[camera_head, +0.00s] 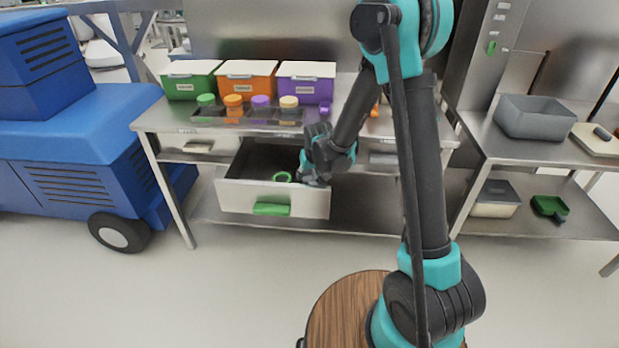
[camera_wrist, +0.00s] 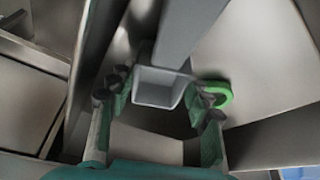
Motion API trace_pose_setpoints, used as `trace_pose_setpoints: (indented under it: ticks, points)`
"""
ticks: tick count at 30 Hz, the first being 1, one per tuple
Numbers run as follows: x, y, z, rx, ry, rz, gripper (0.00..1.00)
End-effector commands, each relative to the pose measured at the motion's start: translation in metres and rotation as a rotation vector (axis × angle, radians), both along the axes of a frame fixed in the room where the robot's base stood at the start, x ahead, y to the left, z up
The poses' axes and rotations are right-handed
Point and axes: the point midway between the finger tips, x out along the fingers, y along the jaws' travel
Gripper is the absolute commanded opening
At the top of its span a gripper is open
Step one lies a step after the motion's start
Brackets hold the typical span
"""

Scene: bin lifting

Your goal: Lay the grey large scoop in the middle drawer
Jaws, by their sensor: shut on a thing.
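The drawer (camera_head: 231,196) with a green handle (camera_head: 271,209) under the table is pulled open. In the wrist view my gripper (camera_wrist: 158,104) is shut on the grey scoop (camera_wrist: 157,92), whose hollow cup shows between the fingers. A long grey bar, apparently its handle, runs up from it. In the head view my gripper mostly hides the scoop. I cannot tell whether it touches the drawer floor.
A green ring-like thing (camera_head: 282,176) lies in the drawer, close beside the right finger in the wrist view (camera_wrist: 216,93). Green, orange and purple bins (camera_head: 305,84) and several lidded jars stand on the table above. A grey tub (camera_head: 535,117) is on the right table.

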Motion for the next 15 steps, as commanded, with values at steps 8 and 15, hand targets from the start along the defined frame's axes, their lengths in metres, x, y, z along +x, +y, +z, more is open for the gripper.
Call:
trace_pose_setpoints:
  ticks: [8, 15]
  points:
    - [0.0000, 0.0000, -0.0018, 0.000, 0.000, 0.000, 0.20]
    - [0.0002, 0.0001, -0.0045, 0.000, 0.000, 0.000, 0.58]
